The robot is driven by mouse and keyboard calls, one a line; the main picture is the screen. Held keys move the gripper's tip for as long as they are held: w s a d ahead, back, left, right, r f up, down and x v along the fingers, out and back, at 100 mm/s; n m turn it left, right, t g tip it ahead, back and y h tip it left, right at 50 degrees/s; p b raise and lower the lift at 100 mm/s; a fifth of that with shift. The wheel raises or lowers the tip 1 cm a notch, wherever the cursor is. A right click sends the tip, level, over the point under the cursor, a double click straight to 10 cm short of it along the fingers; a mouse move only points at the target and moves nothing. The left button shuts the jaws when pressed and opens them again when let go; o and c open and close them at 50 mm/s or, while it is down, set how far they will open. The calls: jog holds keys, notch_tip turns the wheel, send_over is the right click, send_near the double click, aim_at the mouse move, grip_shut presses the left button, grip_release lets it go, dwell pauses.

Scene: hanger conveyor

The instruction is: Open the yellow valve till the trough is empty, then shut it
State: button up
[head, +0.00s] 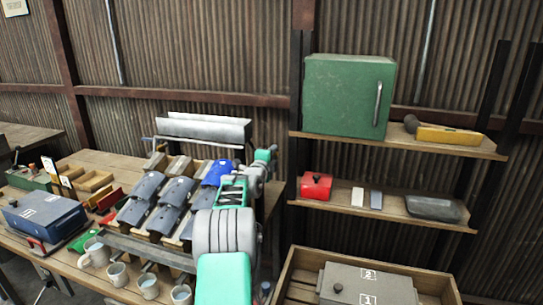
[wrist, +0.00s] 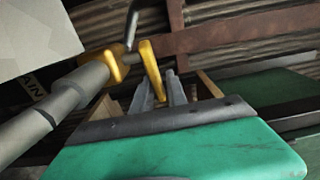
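In the head view, a long grey channel (head: 204,129), which looks like the trough, stands at the back of the bench. Its inside is hidden. My arm hides the valve there.
The bench holds dark blue sloped pieces (head: 146,187), a blue box (head: 43,216) and several mugs (head: 148,285) along the front. Shelves with a green cabinet (head: 345,95) stand right; a crate (head: 290,275) is below.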

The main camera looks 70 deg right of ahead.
jog(key=shift+o, duration=1.3)
jog(key=shift+w+f, duration=0.1)
jog(key=shift+a, duration=0.1)
jog(key=a+b, duration=0.2)
jog(key=a, duration=0.5)
jog(key=shift+s+a, duration=0.3)
jog(key=shift+a, duration=0.05)
